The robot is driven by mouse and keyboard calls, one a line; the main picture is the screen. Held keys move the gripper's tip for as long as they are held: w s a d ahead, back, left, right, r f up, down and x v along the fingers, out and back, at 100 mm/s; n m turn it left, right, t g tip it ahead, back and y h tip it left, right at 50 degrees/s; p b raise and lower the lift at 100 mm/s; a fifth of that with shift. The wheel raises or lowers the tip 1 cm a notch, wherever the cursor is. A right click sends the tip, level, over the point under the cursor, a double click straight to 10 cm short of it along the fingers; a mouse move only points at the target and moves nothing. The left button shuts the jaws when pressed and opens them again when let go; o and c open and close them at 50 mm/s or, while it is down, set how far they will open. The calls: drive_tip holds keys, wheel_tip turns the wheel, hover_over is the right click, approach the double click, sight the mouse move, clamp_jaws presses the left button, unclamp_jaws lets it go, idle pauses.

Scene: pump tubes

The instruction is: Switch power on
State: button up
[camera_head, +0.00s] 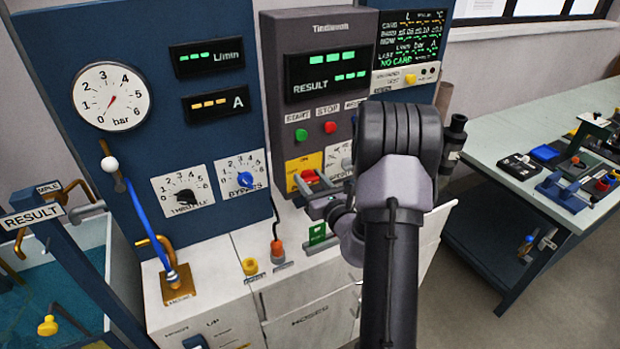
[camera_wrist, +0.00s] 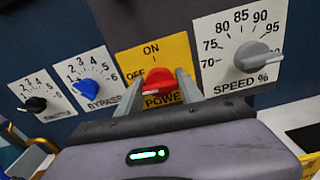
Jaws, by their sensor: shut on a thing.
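The red power knob (camera_wrist: 157,78) sits on a yellow plate (camera_wrist: 172,52) marked ON at the top and OFF at the left. My gripper (camera_wrist: 160,84) has one finger on each side of the knob and is shut on it. In the head view the red knob (camera_head: 311,176) shows on the grey panel's yellow plate (camera_head: 299,164), with my gripper (camera_head: 308,189) at it. A pale mark shows low on the knob, but I cannot tell its exact setting. The OFF lettering is partly covered.
The grey speed dial (camera_wrist: 256,57) is right of the power plate. The blue bypass knob (camera_wrist: 88,90) and black throttle knob (camera_wrist: 34,104) are left. Green START (camera_head: 301,134) and red STOP (camera_head: 330,127) buttons sit above. A table (camera_head: 480,150) with parts stands at the right.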

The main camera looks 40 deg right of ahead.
drive_tip(key=m+p, duration=0.2)
drive_tip(key=m, duration=0.1)
drive_tip(key=shift+r+p, duration=0.2)
drive_tip(key=shift+p, duration=0.2)
drive_tip(key=m+p, duration=0.4)
drive_tip(key=m, duration=0.1)
drive_tip(key=shift+m+p, duration=0.3)
drive_tip(key=shift+p, duration=0.05)
drive_tip(key=m+p, duration=0.3)
drive_tip(key=m, duration=0.1)
drive_tip(key=shift+m, duration=0.3)
drive_tip(key=shift+f+m+p, duration=0.2)
drive_tip(key=shift+m+p, duration=1.25)
drive_tip(key=shift+m, duration=0.55)
drive_tip(key=o, duration=1.4)
drive_tip(key=shift+s, duration=0.1)
